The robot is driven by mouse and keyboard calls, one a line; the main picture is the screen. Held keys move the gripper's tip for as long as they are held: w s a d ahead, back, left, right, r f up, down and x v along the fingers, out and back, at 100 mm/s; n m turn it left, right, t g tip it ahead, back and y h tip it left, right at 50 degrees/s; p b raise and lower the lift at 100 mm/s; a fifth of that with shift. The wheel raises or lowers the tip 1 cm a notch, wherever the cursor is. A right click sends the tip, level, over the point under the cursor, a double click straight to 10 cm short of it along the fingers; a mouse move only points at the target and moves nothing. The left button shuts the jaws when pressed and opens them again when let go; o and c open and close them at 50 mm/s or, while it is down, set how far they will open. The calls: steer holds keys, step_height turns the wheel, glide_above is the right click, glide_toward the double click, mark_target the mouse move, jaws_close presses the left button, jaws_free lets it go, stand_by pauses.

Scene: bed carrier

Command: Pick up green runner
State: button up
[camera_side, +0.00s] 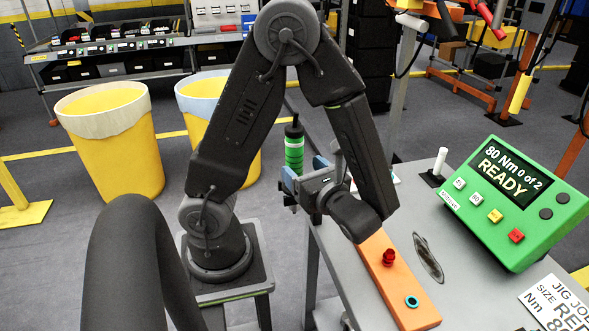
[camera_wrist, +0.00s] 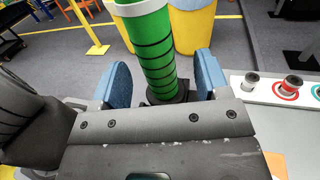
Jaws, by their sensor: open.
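The green runner (camera_side: 294,152) is an upright green cylinder with black bands and a dark top, beside the table's left edge in the side view. In the wrist view the runner (camera_wrist: 155,55) stands between the two blue finger pads and has a dark lower end. My gripper (camera_wrist: 161,75) is open, with one pad on each side of it. In the side view my gripper (camera_side: 291,182) is at the runner's lower part, which the jaws partly hide.
A grey table (camera_side: 345,285) carries an orange bar (camera_side: 385,268) with a red knob and teal ring. A green control box (camera_side: 515,205) reads "80 Nm 0 of 2 READY". Yellow bins (camera_side: 112,140) stand behind. A white strip (camera_wrist: 262,92) with round fittings lies right of my gripper.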

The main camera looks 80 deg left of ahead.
mark_target(290, 161)
steer(key=shift+s+x, duration=0.2)
steer(key=shift+x, duration=2.5)
steer(key=shift+f, duration=0.15)
steer(key=shift+c, duration=0.5)
steer(key=shift+d, duration=0.1)
jaws_close()
